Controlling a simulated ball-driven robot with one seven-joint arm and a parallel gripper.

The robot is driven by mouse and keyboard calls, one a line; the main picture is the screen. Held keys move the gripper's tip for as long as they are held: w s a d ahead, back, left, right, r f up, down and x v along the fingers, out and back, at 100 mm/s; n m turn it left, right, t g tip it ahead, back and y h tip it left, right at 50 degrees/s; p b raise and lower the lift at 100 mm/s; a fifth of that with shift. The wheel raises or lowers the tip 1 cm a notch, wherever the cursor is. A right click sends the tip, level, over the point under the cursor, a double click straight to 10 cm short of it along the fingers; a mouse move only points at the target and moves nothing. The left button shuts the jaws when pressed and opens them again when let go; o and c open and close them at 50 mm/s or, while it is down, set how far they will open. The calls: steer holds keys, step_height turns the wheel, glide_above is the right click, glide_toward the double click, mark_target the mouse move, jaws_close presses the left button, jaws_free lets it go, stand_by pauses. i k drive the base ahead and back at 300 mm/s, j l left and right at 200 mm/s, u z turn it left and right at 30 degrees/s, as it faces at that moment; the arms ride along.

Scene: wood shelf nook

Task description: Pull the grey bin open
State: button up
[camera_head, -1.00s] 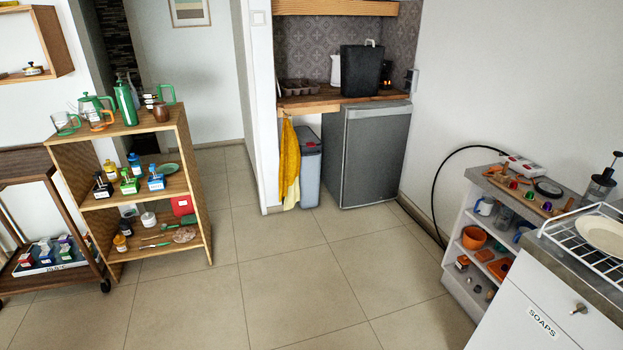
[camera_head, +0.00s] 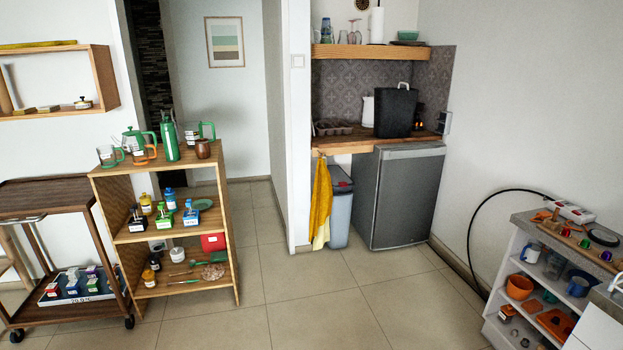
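The grey bin (camera_head: 340,212) stands upright on the floor in the nook, between the white wall end and the dark grey fridge. It has a darker grey lid, which looks shut. A yellow cloth (camera_head: 321,205) hangs in front of its left side and hides part of it. The wooden counter is above it. My gripper is not in view, and the bin is some way off across the floor.
The fridge (camera_head: 404,200) stands right of the bin. A wooden shelf unit (camera_head: 229,255) and a dark trolley (camera_head: 40,194) are at left. A low white shelf (camera_head: 494,319) is at right. The tiled floor (camera_head: 315,310) between is clear.

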mark_target(340, 219)
steer(key=i, duration=3.65)
steer(key=i+j+z, duration=0.2)
steer(key=i, duration=0.7)
steer(key=l, duration=0.1)
